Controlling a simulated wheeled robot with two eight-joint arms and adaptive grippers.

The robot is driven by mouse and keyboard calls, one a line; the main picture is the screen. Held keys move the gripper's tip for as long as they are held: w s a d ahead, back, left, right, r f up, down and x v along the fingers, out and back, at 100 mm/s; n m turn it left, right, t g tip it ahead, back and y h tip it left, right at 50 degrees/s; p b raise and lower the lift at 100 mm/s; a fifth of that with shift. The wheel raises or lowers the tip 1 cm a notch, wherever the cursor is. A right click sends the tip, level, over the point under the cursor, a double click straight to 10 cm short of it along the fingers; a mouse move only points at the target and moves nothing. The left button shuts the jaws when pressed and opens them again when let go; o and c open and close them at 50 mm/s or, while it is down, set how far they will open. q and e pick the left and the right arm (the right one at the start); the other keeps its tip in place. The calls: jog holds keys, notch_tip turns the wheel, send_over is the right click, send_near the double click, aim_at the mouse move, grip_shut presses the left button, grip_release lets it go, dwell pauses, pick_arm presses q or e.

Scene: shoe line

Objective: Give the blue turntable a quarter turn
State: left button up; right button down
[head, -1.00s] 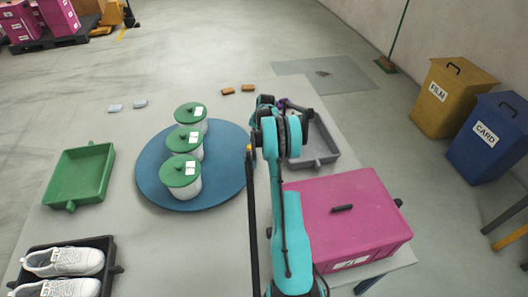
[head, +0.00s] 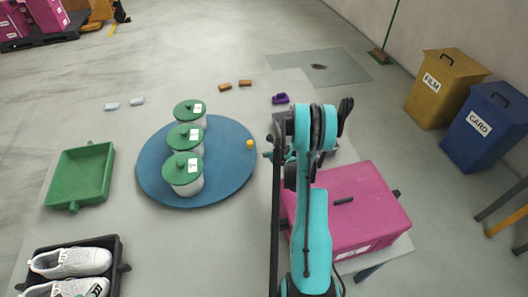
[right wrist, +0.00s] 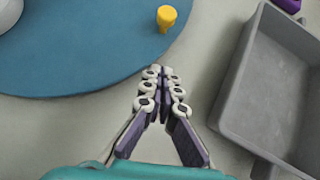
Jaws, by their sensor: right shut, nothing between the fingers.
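The blue turntable (head: 225,165) lies flat on the table, left of my right arm. A small yellow knob (head: 249,144) stands near its right edge and also shows in the right wrist view (right wrist: 166,17). Several white pots with green lids, one of them the front pot (head: 183,180), stand in a row on the turntable (right wrist: 75,50). My right gripper (right wrist: 160,72) is shut and empty, with its fingertips by the turntable's rim, apart from the knob. In the head view, its tip (head: 268,154) is mostly hidden by my arm. My left gripper is out of view.
A grey tray (right wrist: 235,110) lies just right of my right gripper. A magenta box (head: 365,205) stands at the right front, a green tray (head: 58,182) at the left. A black tray (head: 122,260) holds white shoes. A purple object (head: 280,99) lies behind the grey tray.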

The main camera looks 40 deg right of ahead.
aim_at(254, 148)
jog(key=b+x, duration=0.2)
jog(key=x, duration=0.7)
jog(key=shift+b, duration=0.4)
jog(key=w, duration=0.1)
jog(key=w+b, duration=0.1)
jog(key=shift+w+d+f, duration=0.2)
jog(key=shift+w+f, duration=0.05)
jog(key=shift+w, duration=0.05)
jog(key=shift+w+d+r, duration=0.15)
jog(key=shift+w, duration=0.65)
jog(key=shift+w+d+n+y+b, duration=0.5)
jog(key=shift+w+d, duration=0.5)
jog(key=shift+w, duration=0.15)
jog(key=shift+w+d, duration=0.2)
jog(key=shift+w, duration=0.1)
jog(key=shift+s, duration=0.1)
